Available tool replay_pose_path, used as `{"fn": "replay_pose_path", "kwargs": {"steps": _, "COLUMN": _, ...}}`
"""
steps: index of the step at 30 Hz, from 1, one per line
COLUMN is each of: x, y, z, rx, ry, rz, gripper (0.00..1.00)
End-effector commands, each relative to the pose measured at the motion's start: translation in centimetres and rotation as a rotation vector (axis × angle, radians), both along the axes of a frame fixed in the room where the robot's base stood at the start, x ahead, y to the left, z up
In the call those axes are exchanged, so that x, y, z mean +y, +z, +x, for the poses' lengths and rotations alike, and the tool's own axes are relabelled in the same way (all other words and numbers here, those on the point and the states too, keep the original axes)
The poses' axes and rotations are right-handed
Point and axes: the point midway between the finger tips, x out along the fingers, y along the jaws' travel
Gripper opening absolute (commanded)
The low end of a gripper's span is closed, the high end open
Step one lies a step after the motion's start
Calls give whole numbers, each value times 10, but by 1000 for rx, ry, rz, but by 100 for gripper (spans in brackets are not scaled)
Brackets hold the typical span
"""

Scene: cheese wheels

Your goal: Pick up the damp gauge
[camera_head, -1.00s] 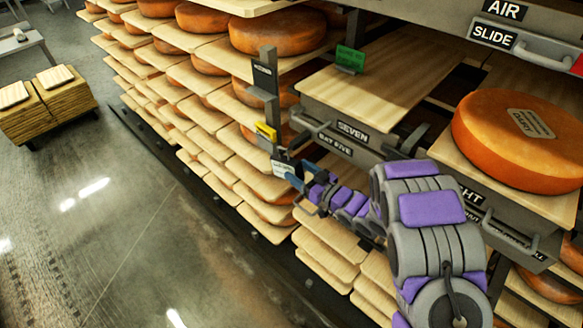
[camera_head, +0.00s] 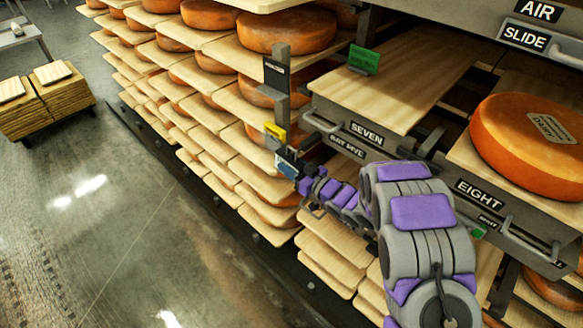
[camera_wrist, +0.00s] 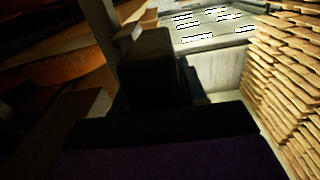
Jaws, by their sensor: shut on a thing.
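My gripper (camera_head: 297,172) is at the end of my purple and grey arm, beside a grey upright post at the shelf front. It is shut on a small dark thing with a bluish face, which I take to be the damp gauge (camera_head: 287,168). The gauge is just below a yellow tag (camera_head: 274,131) on the post; I cannot tell whether it touches the post. In the wrist view a dark block (camera_wrist: 148,65) stands up in the middle; I cannot tell whether it is a jaw or the gauge.
Shelves of orange cheese wheels (camera_head: 285,31) on boards fill the left and middle. A drawer marked SEVEN (camera_head: 366,133) and another marked EIGHT (camera_head: 479,194) lie to the right. A large wheel (camera_head: 535,145) sits at the right. Open floor (camera_head: 110,230) lies at left, with a board stack (camera_head: 45,105).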

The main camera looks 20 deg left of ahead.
Motion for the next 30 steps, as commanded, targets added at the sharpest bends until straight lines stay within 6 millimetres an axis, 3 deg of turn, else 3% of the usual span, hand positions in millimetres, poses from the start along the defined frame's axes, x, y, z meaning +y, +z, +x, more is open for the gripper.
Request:
{"fn": "replay_pose_path", "kwargs": {"steps": 9, "x": -8, "y": 3, "z": 0, "rx": -1, "ry": 0, "rz": 7, "gripper": 0}}
{"fn": "replay_pose_path", "kwargs": {"steps": 17, "x": -2, "y": 4, "z": 0, "rx": -1, "ry": -1, "rz": 1, "gripper": 0}}
{"fn": "replay_pose_path", "kwargs": {"steps": 22, "x": -2, "y": 20, "z": 0, "rx": -2, "ry": -1, "rz": 0, "gripper": 0}}
{"fn": "replay_pose_path", "kwargs": {"steps": 30, "x": 12, "y": 18, "z": -42, "rx": 4, "ry": 3, "rz": 4, "gripper": 0}}
